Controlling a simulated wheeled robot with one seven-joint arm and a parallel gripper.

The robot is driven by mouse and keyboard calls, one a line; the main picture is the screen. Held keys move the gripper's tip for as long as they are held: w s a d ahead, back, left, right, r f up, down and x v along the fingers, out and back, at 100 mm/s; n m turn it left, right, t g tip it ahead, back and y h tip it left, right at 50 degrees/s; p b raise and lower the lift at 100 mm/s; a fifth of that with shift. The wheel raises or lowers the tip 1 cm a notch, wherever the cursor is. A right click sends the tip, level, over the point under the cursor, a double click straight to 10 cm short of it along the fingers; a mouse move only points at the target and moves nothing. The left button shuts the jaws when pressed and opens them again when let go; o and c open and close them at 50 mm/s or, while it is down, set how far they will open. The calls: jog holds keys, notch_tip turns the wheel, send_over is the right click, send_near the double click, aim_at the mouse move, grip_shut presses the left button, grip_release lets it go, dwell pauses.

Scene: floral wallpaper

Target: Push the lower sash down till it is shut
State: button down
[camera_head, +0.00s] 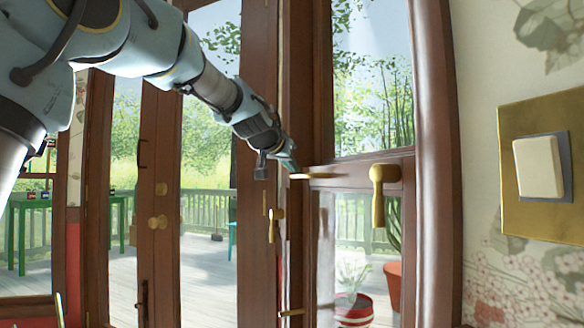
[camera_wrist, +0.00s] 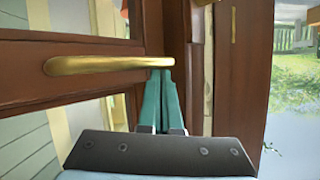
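The window's lower sash (camera_head: 345,184) has a dark wooden rail at mid height, with glass below it. A horizontal brass handle (camera_head: 312,176) sticks out from the rail; it crosses the wrist view (camera_wrist: 100,64) too. A second brass handle (camera_head: 384,185) hangs at the rail's right. My gripper (camera_head: 292,166) is by the left end of the horizontal handle. In the wrist view its teal fingers (camera_wrist: 163,76) are together, with nothing seen between them, close to the handle's right end. I cannot tell whether they touch it. The sash's bottom edge is not clear.
Glazed wooden doors (camera_head: 158,205) with brass hardware stand left of the window. A red pot (camera_head: 354,310) shows through the lower glass. A green table (camera_head: 40,205) is far left.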

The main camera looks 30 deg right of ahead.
jog(key=r+p, duration=0.2)
jog(key=r, duration=0.1)
jog(key=r+p, duration=0.1)
jog(key=p, duration=0.1)
jog(key=shift+s+d+r, duration=0.1)
jog(key=shift+d+r, duration=0.25)
jog(key=f+b+v, duration=0.1)
jog(key=b+v, duration=0.1)
jog(key=v, duration=0.8)
jog(key=w+a+f+n+g+y, duration=0.1)
jog(key=w+a+f+n+y, duration=0.25)
jog(key=a+f, duration=0.95)
jog(key=w+a+f+n+g+y, duration=0.1)
jog(key=w+a+f+n+y, duration=0.25)
jog(key=a+f, duration=0.95)
jog(key=s+a+f+n+g+y, duration=0.4)
jog(key=s+a+f+n, duration=0.1)
jog(key=s+a+f, duration=1.25)
notch_tip(320, 180, up, 18)
jog(key=w+d+p, duration=0.1)
jog(key=w+p, duration=0.1)
jog(key=p, duration=1.8)
jog(key=shift+w+d, duration=0.3)
jog(key=shift+w, duration=0.05)
